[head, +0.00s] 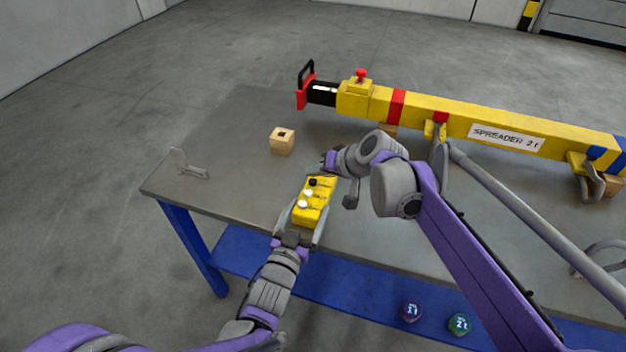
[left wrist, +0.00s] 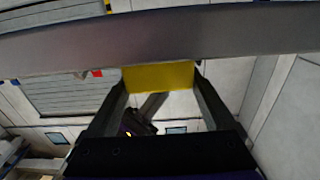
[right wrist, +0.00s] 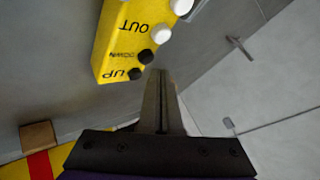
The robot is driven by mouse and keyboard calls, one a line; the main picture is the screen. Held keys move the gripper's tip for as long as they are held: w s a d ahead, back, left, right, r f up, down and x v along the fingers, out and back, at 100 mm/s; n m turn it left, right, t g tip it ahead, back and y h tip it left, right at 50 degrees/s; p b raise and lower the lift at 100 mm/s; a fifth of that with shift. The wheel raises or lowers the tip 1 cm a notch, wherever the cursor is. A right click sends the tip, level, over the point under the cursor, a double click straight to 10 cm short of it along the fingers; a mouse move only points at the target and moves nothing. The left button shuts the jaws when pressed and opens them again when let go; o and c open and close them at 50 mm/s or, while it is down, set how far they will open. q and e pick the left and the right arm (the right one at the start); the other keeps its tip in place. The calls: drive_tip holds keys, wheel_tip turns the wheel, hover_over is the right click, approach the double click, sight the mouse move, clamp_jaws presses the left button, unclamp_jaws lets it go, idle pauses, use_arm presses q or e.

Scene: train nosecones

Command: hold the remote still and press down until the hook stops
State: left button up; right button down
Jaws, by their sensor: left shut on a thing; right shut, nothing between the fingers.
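The yellow remote (head: 316,199) is held above the table's near edge, with black and white buttons facing up. In the right wrist view the remote (right wrist: 118,38) shows the labels OUT, DOWN and UP, with black buttons beside DOWN and UP. My left gripper (head: 308,213) is shut on the remote; its fingers also flank the yellow body (left wrist: 158,77) in the left wrist view. My right gripper (right wrist: 160,76) is shut and empty, its tips close to the two black buttons; contact cannot be told. Grey hooks (head: 588,178) hang under the yellow spreader beam (head: 455,116).
The grey table (head: 232,125) has blue legs. A wooden block with a hole (head: 282,142) and a grey bracket (head: 190,167) stand on its left part.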

drive_tip(key=shift+f, duration=0.15)
drive_tip(key=shift+f, duration=0.25)
